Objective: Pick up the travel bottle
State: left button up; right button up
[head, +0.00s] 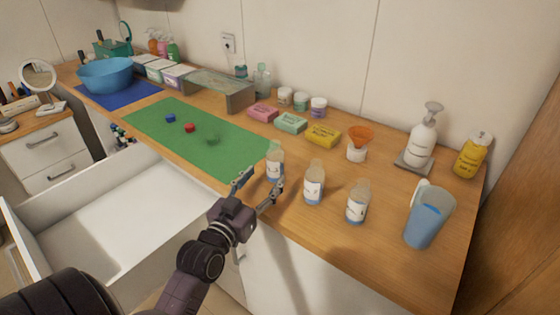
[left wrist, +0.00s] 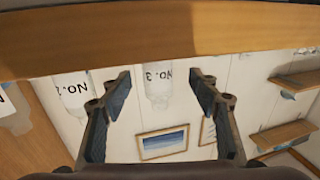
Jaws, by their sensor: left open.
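Three clear travel bottles with white labels and blue lower parts stand upright near the front edge of the wooden counter: a left one (head: 275,162), a middle one (head: 314,184) and a right one (head: 357,203). My left gripper (head: 262,181) is open and empty, just in front of the left bottle at the counter edge. In the left wrist view, which is upside down, that bottle (left wrist: 158,88) appears between the open fingers (left wrist: 160,80), beyond the tips. Another bottle (left wrist: 72,92) shows beside it. My right gripper is not in view.
The counter edge (left wrist: 160,40) crosses the wrist view close to the fingers. A green mat (head: 200,140) with small red and blue cubes lies behind left. A blue cup (head: 424,226) stands at right. An open white drawer (head: 110,220) juts out below.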

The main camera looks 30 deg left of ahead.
aim_at(271, 169)
pick_arm(q)
jog(key=shift+w+r, duration=0.2)
jog(key=shift+w, duration=0.1)
jog(key=shift+w+r, duration=0.2)
jog(key=shift+w, duration=0.4)
jog(key=w+p, duration=0.1)
jog(key=w, duration=0.2)
jog(key=shift+w+a+f, duration=0.1)
jog(key=shift+w+a, duration=0.05)
jog(key=shift+w, duration=0.2)
jog(key=shift+w+a, duration=0.1)
jog(key=shift+w, duration=0.25)
jog(key=c, duration=1.3)
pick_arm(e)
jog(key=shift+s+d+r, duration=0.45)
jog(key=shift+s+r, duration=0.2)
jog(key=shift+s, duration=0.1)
pick_arm(q)
jog(key=shift+c, duration=0.2)
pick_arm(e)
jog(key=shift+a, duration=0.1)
